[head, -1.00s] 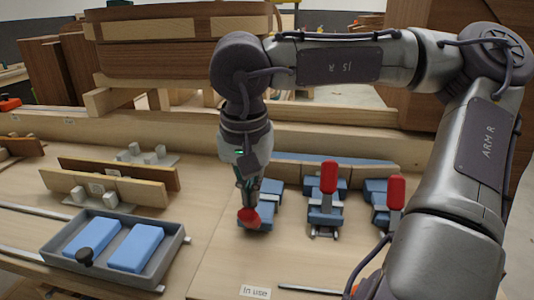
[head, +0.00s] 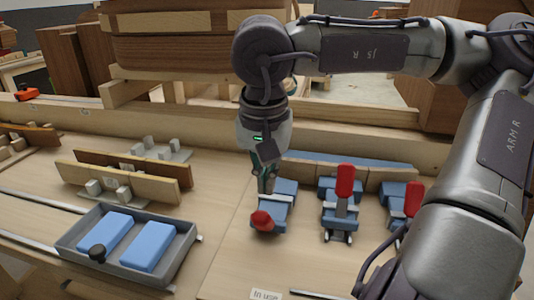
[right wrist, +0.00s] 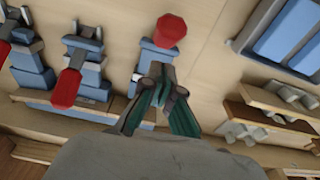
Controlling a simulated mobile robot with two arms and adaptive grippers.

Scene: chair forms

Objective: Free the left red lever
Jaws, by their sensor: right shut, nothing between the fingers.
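The left red lever (head: 263,221) lies folded toward the front of its blue clamp (head: 274,207), its red end low near the board. The same red lever end (right wrist: 171,29) shows at the top of the right wrist view. My right gripper (head: 266,188) points down over the rear part of this clamp, just behind the red end. In the right wrist view its fingertips (right wrist: 160,76) are together and empty, apart from the red end in the picture. Whether they touch the clamp's metal is unclear. My left gripper is out of view.
Two more blue clamps with raised red levers, the middle one (head: 344,182) and the right one (head: 413,199), stand to the right. A grey tray (head: 190,247) with blue blocks and a black knob is at left. A wooden rail (head: 210,124) runs behind.

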